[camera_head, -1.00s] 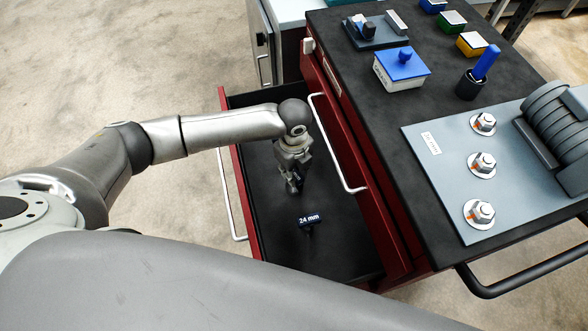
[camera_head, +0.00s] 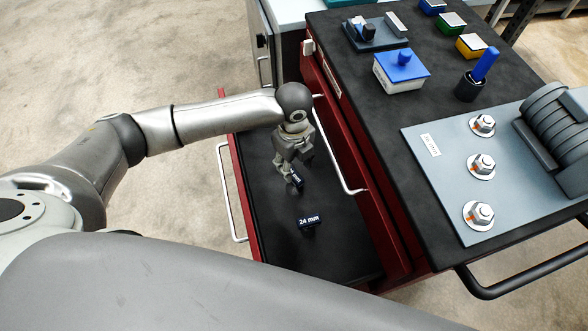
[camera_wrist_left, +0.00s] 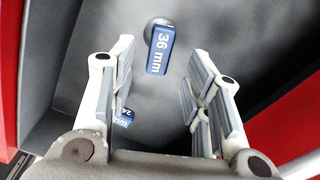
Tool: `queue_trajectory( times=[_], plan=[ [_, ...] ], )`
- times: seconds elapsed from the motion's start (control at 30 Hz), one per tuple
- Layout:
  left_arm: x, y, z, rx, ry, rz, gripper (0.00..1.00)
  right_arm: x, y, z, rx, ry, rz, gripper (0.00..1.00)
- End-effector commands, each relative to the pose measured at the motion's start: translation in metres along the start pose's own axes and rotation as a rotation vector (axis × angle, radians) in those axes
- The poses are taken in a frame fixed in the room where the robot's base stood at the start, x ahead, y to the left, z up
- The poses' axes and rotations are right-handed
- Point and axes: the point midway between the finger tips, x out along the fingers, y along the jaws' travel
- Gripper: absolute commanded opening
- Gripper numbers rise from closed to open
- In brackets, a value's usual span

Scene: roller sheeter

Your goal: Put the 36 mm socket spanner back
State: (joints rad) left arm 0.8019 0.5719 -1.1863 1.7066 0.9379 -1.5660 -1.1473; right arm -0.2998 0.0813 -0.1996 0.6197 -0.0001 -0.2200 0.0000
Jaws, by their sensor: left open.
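The 36 mm socket spanner (camera_head: 297,180) lies in the open drawer (camera_head: 345,250), partly covered by my left gripper in the head view. Its dark blue "36 mm" label shows clearly in the left wrist view (camera_wrist_left: 160,50), beside a round dark part. My left gripper (camera_head: 289,172) is over the drawer. In the left wrist view its fingers (camera_wrist_left: 162,58) are spread, with the label seen between and beyond the fingertips and clear space on both sides. My right gripper is not in view.
The 24 mm spanner (camera_head: 309,221) lies nearer in the same drawer; its label shows behind the left finger in the wrist view (camera_wrist_left: 124,117). The red cabinet's handle bar (camera_head: 340,160) is close right of my gripper. The worktop (camera_head: 400,130) holds boxes and a bolt plate (camera_head: 450,180).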

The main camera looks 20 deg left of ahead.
Motion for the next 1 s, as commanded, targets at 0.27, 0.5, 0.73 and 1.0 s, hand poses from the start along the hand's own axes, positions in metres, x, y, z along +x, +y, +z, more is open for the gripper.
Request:
queue_trajectory(
  times=[0.27, 0.5, 0.73, 1.0],
  plan=[
    [-0.056, -0.001, 0.0, 0.001, -0.001, -0.002, 0.44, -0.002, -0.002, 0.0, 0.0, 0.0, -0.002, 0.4],
    [-0.072, 0.0, 0.0, 0.0, 0.0, 0.0, 0.44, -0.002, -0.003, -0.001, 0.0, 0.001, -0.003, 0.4],
    [-0.073, 0.0, 0.0, -0.001, 0.0, 0.001, 0.44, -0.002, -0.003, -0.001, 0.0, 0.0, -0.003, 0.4],
    [-0.072, 0.001, 0.001, -0.002, -0.001, 0.002, 0.44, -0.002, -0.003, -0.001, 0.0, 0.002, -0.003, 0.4]
  ],
)
